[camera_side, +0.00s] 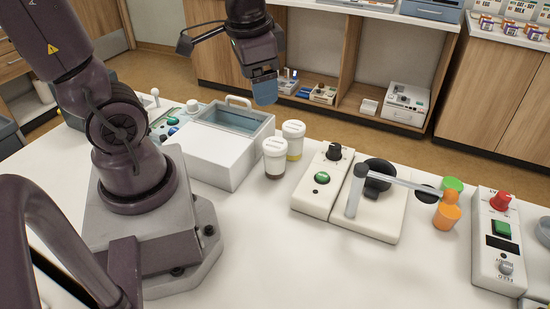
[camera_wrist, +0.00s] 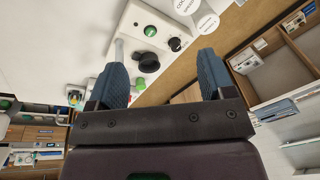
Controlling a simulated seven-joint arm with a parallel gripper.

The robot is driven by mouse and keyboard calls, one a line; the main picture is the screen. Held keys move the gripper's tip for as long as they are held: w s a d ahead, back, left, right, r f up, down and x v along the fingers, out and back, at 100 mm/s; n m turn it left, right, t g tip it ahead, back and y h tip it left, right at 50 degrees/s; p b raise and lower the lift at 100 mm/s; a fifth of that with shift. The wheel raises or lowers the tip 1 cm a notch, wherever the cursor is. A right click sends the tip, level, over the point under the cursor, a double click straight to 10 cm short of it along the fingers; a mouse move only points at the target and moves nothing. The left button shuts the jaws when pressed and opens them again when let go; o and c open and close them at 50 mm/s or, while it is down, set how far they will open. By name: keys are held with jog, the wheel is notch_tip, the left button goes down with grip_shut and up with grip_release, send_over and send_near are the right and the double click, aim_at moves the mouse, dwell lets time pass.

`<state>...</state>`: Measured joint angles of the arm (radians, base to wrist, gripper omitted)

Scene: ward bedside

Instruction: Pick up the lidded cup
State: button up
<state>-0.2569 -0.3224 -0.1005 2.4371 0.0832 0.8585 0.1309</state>
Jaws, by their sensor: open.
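Two white-lidded cups stand side by side on the white table in the side view. The nearer lidded cup (camera_side: 275,158) has a dark band near its base. The other lidded cup (camera_side: 293,140) shows yellow below its label. In the wrist view, parts of two white round tops (camera_wrist: 207,23) show at the upper edge, one cut off by the frame. My gripper (camera_side: 264,91) hangs above and behind the cups in the side view, apart from them. Its blue fingers are spread and empty in the wrist view (camera_wrist: 161,65).
Left of the cups is an open white box (camera_side: 212,158) with a raised handle. To the right are a panel with a green button (camera_side: 321,178), a device with a grey bar (camera_side: 395,181), orange and green cylinders (camera_side: 447,213) and a red-knobbed box (camera_side: 497,240). The front table is clear.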

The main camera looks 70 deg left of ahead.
aim_at(275, 144)
jog(key=w+a+f+m, duration=0.1)
jog(key=w+f+m, duration=0.1)
jog(key=f+m, duration=0.2)
jog(key=w+a+f+m+g, duration=0.1)
jog(key=a+f+m, duration=0.1)
jog(key=m, duration=0.3)
jog(key=w+a+f+m+g, duration=0.1)
jog(key=w+a+f+m, duration=0.1)
jog(key=f+m, duration=0.3)
jog(key=shift+w+f, duration=0.3)
jog(key=m, duration=0.2)
jog(key=shift+w+a+r+m, duration=0.1)
jog(key=shift+w+a+m, duration=0.05)
jog(key=shift+w+m, duration=0.25)
jog(key=shift+f, duration=0.2)
jog(key=f, duration=0.4)
jog(key=a+f, duration=0.1)
jog(key=f, duration=0.1)
jog(key=shift+s+f, duration=0.1)
jog(key=shift+f, duration=0.2)
jog(key=shift+s+a+f, duration=0.1)
jog(key=shift+a+f, duration=0.25)
jog(key=shift+f, duration=0.6)
jog(key=shift+s+a+f, duration=0.1)
jog(key=shift+a+f, duration=0.2)
jog(key=shift+f, duration=0.6)
jog(key=shift+a+f, duration=0.35)
jog(key=shift+f, duration=0.6)
jog(key=shift+c, duration=0.3)
jog(key=c, duration=0.7)
